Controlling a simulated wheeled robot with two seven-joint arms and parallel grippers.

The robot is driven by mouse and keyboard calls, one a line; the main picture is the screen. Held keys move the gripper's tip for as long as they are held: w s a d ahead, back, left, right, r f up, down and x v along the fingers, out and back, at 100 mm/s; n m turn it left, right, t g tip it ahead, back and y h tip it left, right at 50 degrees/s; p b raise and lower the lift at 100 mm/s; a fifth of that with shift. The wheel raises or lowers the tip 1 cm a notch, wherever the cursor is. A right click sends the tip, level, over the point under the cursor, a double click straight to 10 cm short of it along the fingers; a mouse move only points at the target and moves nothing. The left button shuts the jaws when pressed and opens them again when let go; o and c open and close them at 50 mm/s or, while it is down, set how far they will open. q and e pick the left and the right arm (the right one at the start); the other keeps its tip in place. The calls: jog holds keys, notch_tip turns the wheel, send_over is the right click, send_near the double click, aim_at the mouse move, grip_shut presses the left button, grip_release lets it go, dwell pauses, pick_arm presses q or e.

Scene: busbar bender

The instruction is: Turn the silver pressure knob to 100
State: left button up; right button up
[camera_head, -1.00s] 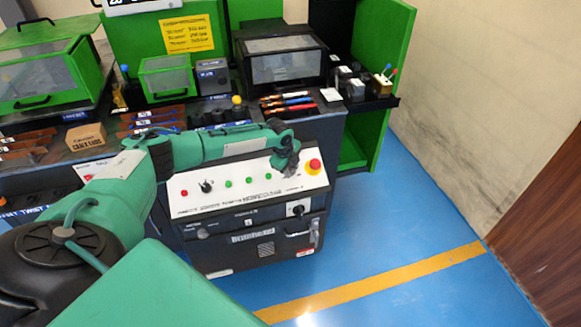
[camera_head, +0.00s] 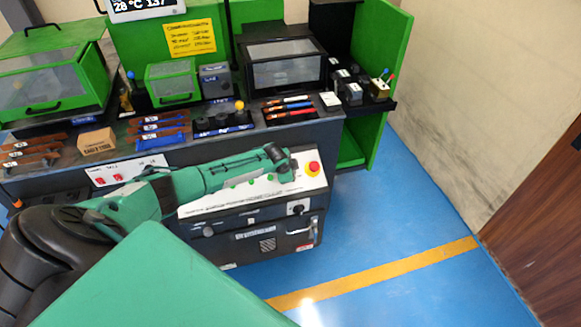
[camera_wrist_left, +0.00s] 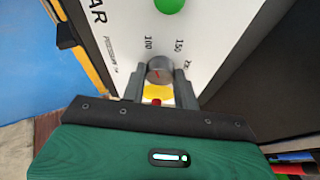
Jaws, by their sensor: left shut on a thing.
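The silver pressure knob (camera_wrist_left: 159,70) is a round grey cap with a small red mark on the white panel in the left wrist view. The printed numbers 100 and 150 stand just above it; I cannot tell exactly which value the mark points to. My left gripper (camera_wrist_left: 160,80) is shut on the knob, one finger on each side. In the head view my left gripper (camera_head: 286,170) is at the right part of the console's sloped panel, and it hides the knob there. My right gripper is not in view.
A red emergency button (camera_head: 314,168) sits close right of my left gripper. A green button (camera_wrist_left: 169,4) is beyond the knob in the wrist view. The bench (camera_head: 240,143) with several tools and machines stands behind. Blue floor (camera_head: 400,225) is free at the right.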

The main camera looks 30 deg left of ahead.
pick_arm(q)
jog(key=shift+d+n+t+p, duration=0.1)
jog(key=shift+n+t+p, duration=0.2)
jog(key=shift+n+p, duration=0.45)
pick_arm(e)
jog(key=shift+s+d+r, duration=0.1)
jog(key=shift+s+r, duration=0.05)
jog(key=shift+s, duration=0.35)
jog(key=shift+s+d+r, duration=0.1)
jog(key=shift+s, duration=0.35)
pick_arm(q)
jog(key=shift+n+y, duration=0.25)
jog(key=shift+y, duration=0.05)
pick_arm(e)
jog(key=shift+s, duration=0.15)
pick_arm(q)
jog(key=o, duration=1)
